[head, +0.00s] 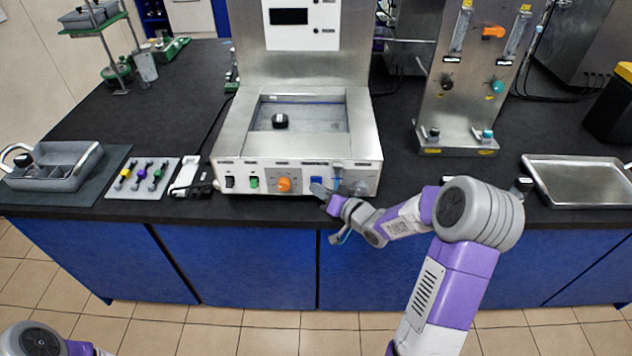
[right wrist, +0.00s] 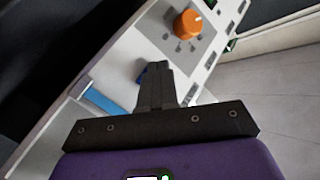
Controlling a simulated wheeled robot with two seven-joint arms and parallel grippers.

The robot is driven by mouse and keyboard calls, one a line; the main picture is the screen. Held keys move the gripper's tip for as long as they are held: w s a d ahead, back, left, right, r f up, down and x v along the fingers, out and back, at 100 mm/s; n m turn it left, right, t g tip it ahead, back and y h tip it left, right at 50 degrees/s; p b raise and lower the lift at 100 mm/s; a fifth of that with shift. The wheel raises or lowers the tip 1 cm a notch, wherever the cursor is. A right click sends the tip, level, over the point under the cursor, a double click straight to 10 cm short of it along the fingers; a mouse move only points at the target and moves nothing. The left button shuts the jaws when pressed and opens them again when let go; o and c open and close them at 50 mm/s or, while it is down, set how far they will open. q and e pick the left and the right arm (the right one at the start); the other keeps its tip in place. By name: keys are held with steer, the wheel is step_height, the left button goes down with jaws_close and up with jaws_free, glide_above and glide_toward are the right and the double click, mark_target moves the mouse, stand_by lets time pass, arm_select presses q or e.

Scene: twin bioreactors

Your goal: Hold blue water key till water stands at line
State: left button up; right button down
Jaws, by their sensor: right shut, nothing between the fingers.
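The blue water key (head: 316,182) is on the front panel of the steel bath unit (head: 225,150), right of an orange knob (head: 284,184). My right gripper (head: 319,190) is shut and empty, with its fingertips at the key. I cannot make out a water level or line. My left gripper is out of view.
A black switch (head: 230,182) and a green switch (head: 254,183) sit left of the orange knob. A grey tray (head: 50,180) and a plate of coloured clips (head: 142,176) lie to the left. A valve stand (head: 465,110) and a steel tray (head: 580,181) are at right.

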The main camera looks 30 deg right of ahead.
steer(key=shift+s+a, duration=0.3)
steer(key=shift+s, duration=0.2)
steer(key=s+a, duration=0.1)
steer(key=s, duration=0.2)
steer(key=s+a, duration=0.1)
steer(key=shift+s+a+b, duration=0.15)
steer(key=shift+a+b, duration=0.15)
steer(key=shift+f, duration=0.1)
stand_by(2.4)
steer(key=s+a+f+g, duration=0.25)
steer(key=a+f, duration=0.25)
steer(key=f, duration=0.4)
steer(key=s+a+f+g, duration=0.1)
steer(key=a+f+g, duration=0.3)
steer(key=f, duration=0.5)
steer(key=s+a+f+n+g, duration=0.1)
steer(key=s+a+f+g, duration=0.3)
steer(key=s, duration=0.4)
steer(key=s+a+f+n+g, duration=0.1)
steer(key=s+a+f+g, duration=0.4)
steer(key=s+f, duration=0.3)
steer(key=shift+s+a+f, duration=0.3)
steer(key=shift+a, duration=0.6)
